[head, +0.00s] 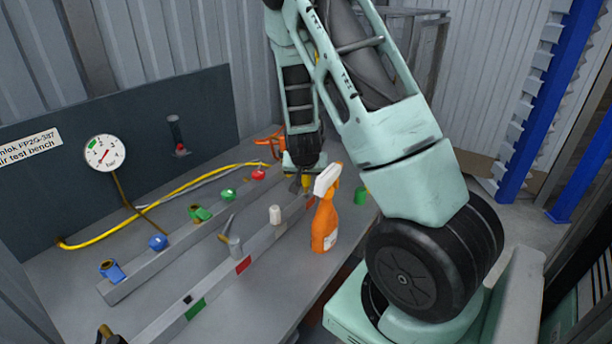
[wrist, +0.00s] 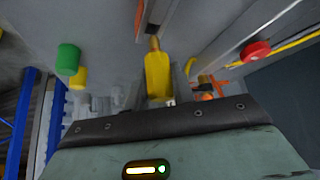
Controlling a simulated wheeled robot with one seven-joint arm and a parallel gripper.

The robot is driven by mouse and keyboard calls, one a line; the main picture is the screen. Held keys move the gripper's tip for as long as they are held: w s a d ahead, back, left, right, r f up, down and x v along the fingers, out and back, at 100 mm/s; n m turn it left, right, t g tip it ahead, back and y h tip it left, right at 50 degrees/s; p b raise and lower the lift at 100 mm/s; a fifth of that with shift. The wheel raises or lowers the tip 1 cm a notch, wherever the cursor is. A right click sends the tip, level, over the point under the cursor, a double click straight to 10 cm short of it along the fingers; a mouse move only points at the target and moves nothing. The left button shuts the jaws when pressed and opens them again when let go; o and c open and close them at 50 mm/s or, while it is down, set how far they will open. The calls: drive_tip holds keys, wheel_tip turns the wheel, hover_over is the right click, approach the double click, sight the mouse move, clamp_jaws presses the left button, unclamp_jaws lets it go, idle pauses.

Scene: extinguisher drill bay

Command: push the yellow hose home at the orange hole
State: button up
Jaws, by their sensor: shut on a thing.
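My gripper (wrist: 158,95) is shut on a yellow hose end (wrist: 157,72), which shows between the fingers in the wrist view. Its narrow tip points at the grey rail beside an orange patch (wrist: 140,18). A dark hole mouth (wrist: 151,28) shows just beyond the tip; I cannot tell whether the tip is at its edge or a little short of it. In the head view the yellow hose end (head: 306,184) shows below my gripper, above the far end of the front rail, near the orange patch (head: 311,202). The spray bottle partly crowds that spot.
An orange spray bottle (head: 325,222) with a white head stands close beside my gripper. A green cylinder (head: 361,195) is to its right. A rear rail (head: 150,277) carries coloured valves. A yellow hose (head: 180,190) lies along the bench behind. A gauge (head: 105,153) is on the back panel.

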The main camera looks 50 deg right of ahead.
sight(306, 183)
drive_tip(key=shift+f, duration=0.2)
drive_tip(key=shift+f+b, duration=1.05)
drive_tip(key=shift+f+b, duration=0.6)
drive_tip(key=shift+f, duration=0.1)
idle(0.7)
drive_tip(key=o, duration=1.1)
drive_tip(key=shift+r, duration=0.1)
drive_tip(key=p+v, duration=0.1)
drive_tip(key=v, duration=0.6)
drive_tip(key=shift+s+a+r, duration=0.1)
